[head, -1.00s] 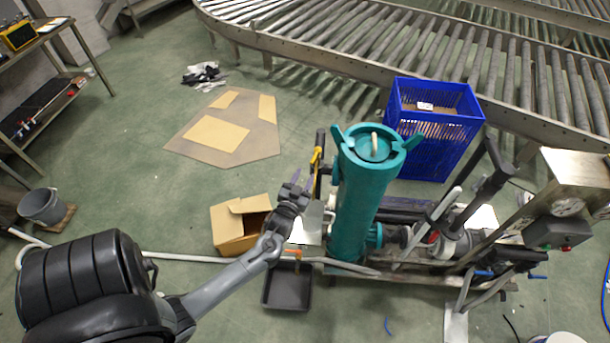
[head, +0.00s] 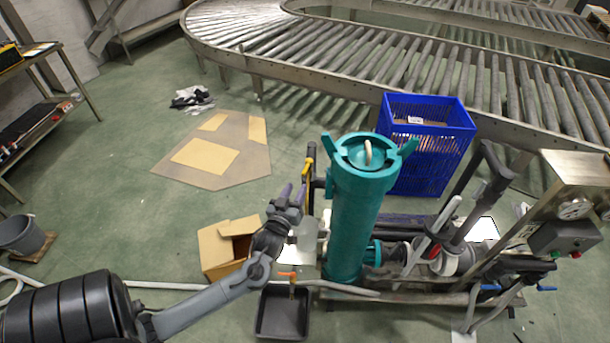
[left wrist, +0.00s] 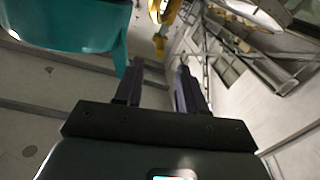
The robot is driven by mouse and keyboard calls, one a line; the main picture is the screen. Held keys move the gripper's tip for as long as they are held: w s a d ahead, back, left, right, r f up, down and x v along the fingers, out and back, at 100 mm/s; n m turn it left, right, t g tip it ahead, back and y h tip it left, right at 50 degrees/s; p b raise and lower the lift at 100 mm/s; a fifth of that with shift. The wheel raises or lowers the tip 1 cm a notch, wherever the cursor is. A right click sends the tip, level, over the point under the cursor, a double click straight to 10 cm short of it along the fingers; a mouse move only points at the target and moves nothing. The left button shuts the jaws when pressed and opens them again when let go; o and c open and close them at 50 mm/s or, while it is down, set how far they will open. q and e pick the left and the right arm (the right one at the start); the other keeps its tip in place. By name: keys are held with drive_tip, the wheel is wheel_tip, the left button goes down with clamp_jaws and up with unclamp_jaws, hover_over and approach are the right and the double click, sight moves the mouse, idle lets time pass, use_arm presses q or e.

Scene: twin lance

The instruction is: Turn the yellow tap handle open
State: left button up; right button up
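The yellow tap handle (head: 309,165) stands upright at the left side of the teal cylinder (head: 352,225) in the head view. In the left wrist view yellow parts (left wrist: 159,44) show at the top, beyond the fingertips and right of the teal body (left wrist: 65,28). My left gripper (head: 293,189) is just left of and below the handle in the head view. Its fingers (left wrist: 160,70) are apart with nothing between them, and I see no contact with the handle. My right gripper is in neither view.
A cardboard box (head: 213,252) and a black tray (head: 270,320) lie on the floor near my left arm. A blue crate (head: 425,150) stands behind the cylinder, before a roller conveyor (head: 400,60). Pipes and a control box (head: 562,238) fill the right.

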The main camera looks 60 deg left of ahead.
sight(305, 169)
use_arm(q)
drive_tip(key=b+x, duration=0.1)
drive_tip(key=x, duration=0.8)
drive_tip(key=shift+w+a+r, duration=0.1)
drive_tip(key=shift+w+a, duration=0.15)
drive_tip(key=shift+w, duration=0.05)
drive_tip(key=shift+c, duration=0.2)
clamp_jaws()
